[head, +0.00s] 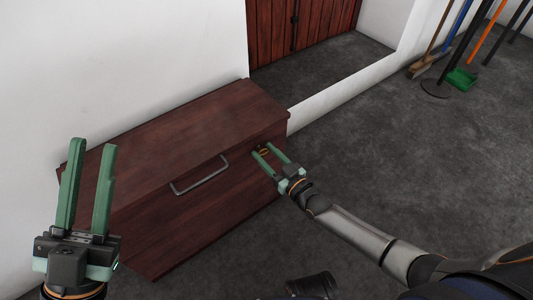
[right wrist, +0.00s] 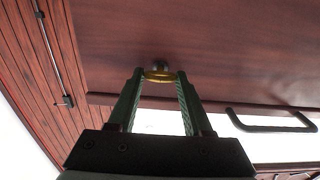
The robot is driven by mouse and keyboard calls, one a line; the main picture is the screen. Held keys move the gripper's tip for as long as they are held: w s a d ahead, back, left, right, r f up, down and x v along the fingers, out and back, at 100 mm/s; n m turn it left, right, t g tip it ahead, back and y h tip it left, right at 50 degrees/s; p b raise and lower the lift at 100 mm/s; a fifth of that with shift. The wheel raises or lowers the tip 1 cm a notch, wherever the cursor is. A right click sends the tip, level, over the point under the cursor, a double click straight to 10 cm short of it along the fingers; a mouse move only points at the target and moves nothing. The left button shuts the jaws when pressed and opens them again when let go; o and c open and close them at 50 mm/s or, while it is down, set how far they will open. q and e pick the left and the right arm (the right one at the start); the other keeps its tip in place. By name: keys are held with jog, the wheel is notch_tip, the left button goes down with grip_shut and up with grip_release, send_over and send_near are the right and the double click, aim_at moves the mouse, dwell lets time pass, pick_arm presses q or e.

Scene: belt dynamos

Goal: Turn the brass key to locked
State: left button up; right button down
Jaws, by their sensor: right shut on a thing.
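The brass key (right wrist: 160,76) sits in a round lock on the front of the dark red wooden chest (head: 200,135). In the right wrist view its bow lies between the fingertips of my right gripper (right wrist: 157,80), which is shut on it. In the head view the key (head: 263,151) shows small at the tips of the right gripper (head: 265,156), near the chest's right end. The key's exact turn angle is hard to tell. My left gripper (head: 95,146) is open and empty at the chest's left end.
A metal handle (head: 199,175) sticks out from the chest front, left of the key. A white wall stands behind the chest. Brooms and a green dustpan (head: 461,79) stand far right. The grey floor (head: 400,160) between is clear.

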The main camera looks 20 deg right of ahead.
jog(key=shift+n, duration=0.3)
jog(key=n+p, duration=0.1)
jog(key=n, duration=0.2)
jog(key=shift+a+n+p, duration=0.1)
jog(key=shift+n+p, duration=0.2)
jog(key=shift+p, duration=0.1)
jog(key=n, duration=0.4)
jog(key=shift+f+n+p, duration=0.1)
jog(key=shift+n+p, duration=0.2)
jog(key=shift+p, duration=0.05)
jog(key=n, duration=0.4)
jog(key=shift+s+a+f+n, duration=0.1)
jog(key=shift+n, duration=0.2)
jog(key=shift+n+b, duration=0.5)
jog(key=shift+n, duration=1.7)
jog(key=shift+c, duration=1.6)
grip_release()
